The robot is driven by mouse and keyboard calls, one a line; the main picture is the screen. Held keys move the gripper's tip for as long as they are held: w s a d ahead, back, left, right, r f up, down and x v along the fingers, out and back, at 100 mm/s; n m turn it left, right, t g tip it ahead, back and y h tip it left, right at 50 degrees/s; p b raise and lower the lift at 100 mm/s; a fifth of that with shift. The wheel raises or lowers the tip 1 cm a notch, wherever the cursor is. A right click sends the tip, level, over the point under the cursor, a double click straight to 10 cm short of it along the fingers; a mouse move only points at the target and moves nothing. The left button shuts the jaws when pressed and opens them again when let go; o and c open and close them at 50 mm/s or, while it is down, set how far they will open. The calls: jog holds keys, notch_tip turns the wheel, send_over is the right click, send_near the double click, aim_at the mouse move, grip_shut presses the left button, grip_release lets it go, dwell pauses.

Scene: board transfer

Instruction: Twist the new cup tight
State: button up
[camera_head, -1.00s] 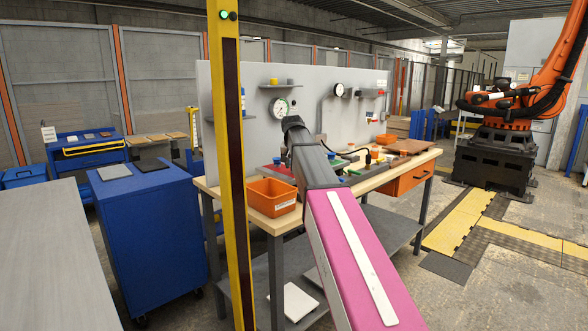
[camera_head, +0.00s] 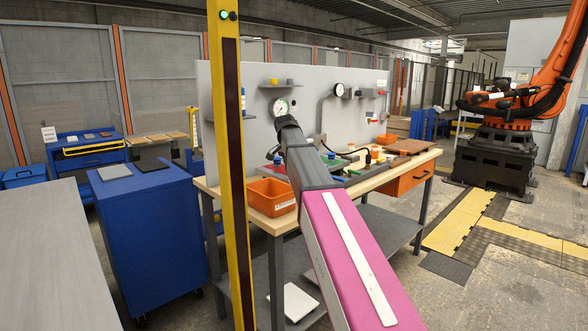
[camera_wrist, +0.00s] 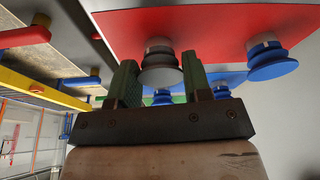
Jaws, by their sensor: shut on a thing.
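In the wrist view, a dark grey suction cup (camera_wrist: 160,67) hangs with its lip downward from a red plate (camera_wrist: 222,28). It stands between the two fingers of my gripper (camera_wrist: 160,80), which are shut on it. Its grey upper part meets the plate's underside. A blue ribbed cup (camera_wrist: 271,62) hangs to the right. Two more blue cups show lower, one (camera_wrist: 162,97) partly behind my gripper and one (camera_wrist: 221,92) near the right finger.
In the head view, a wooden workbench (camera_head: 360,187) carries an orange bin (camera_head: 271,197) and small items. A grey panel (camera_head: 306,95) with gauges stands behind it. A yellow post (camera_head: 231,180) rises in front. A blue cabinet (camera_head: 150,235) stands left.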

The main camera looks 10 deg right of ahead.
jog(key=shift+w+m, duration=0.1)
jog(key=shift+m, duration=0.5)
jog(key=o, duration=1)
jog(key=shift+r, duration=0.1)
